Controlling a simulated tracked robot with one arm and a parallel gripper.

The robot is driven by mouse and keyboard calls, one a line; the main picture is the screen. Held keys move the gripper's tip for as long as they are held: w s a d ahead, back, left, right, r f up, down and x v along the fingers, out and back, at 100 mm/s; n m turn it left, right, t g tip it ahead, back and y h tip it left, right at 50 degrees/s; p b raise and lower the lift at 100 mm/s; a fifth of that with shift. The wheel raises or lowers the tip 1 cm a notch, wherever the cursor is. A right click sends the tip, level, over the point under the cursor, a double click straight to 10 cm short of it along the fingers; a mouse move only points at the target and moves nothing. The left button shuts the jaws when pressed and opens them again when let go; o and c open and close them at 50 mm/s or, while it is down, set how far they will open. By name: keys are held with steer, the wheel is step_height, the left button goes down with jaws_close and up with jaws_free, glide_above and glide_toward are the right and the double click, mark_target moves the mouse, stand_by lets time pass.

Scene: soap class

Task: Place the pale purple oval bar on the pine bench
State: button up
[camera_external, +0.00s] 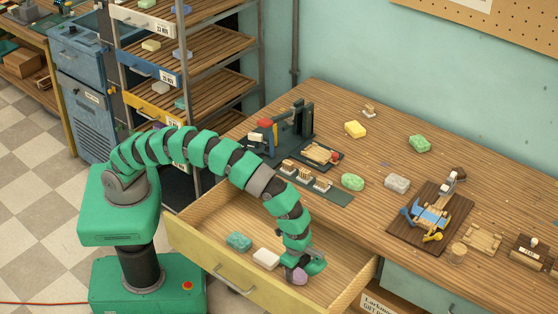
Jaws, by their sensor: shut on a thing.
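The pale purple bar (299,277) is low inside the open drawer (210,225), towards its right end. My gripper (305,270) is shut on it and partly hides it. I cannot tell whether the bar touches the drawer floor. The wooden bench (385,160) stands behind and above the drawer, with a broad plank top.
A teal bar (238,241) and a white bar (266,258) lie in the drawer left of my gripper. On the bench are a yellow bar (355,129), green bars (420,143) (352,182), a grey bar (397,183) and a tool board (430,220). Bare planks lie between them.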

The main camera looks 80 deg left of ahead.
mark_target(296, 272)
stand_by(0.3)
steer(key=o, duration=1)
steer(key=shift+f, duration=0.15)
steer(key=shift+f+b, duration=0.1)
steer(key=shift+b, duration=0.25)
step_height(296, 272, up, 14)
steer(key=p, duration=0.3)
steer(key=shift+w, duration=0.1)
